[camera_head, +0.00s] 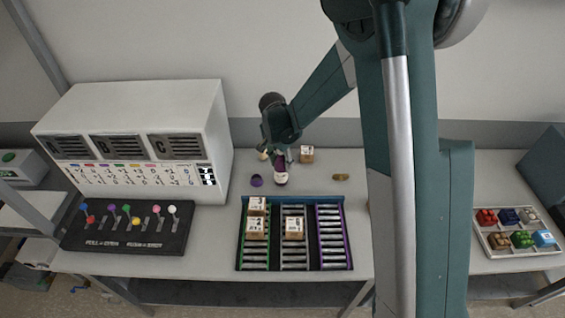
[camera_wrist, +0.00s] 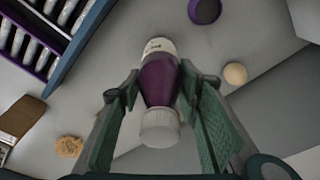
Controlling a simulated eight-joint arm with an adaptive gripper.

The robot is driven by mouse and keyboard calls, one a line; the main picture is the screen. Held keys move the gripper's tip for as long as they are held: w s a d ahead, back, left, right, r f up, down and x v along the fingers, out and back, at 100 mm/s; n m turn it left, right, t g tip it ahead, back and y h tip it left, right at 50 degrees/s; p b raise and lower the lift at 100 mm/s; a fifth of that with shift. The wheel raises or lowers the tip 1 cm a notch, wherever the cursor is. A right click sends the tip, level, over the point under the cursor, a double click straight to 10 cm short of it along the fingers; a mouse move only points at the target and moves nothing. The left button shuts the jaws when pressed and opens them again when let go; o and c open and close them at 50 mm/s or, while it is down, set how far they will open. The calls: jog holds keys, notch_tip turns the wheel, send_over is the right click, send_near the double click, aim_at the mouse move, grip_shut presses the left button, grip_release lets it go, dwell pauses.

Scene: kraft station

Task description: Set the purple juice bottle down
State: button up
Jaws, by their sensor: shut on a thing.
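The purple juice bottle (camera_wrist: 160,82) has a purple body with a white band and a pale cap. In the wrist view it lies between the two fingers of my gripper (camera_wrist: 154,92), which is shut on its middle. In the head view the bottle (camera_head: 281,177) shows below my gripper (camera_head: 281,160), behind the roller rack. I cannot tell whether its base touches the table.
A purple round piece (camera_head: 257,181) lies left of the bottle. A cardboard box (camera_head: 307,154) and a small brown item (camera_head: 341,177) stand to the right. The roller rack (camera_head: 338,203) with boxes is in front. A white cabinet (camera_head: 150,115) stands left.

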jog(key=shift+f, duration=0.15)
jog(key=o, duration=1.1)
jog(key=shift+o, duration=0.2)
jog(key=shift+r, duration=0.2)
jog(key=shift+s+a+r, duration=0.2)
jog(key=shift+r, duration=1.8)
jog(key=shift+s+a+r, duration=0.25)
jog(key=shift+r, duration=1.7)
jog(key=shift+s+a+r, duration=0.2)
jog(key=shift+r, duration=1.8)
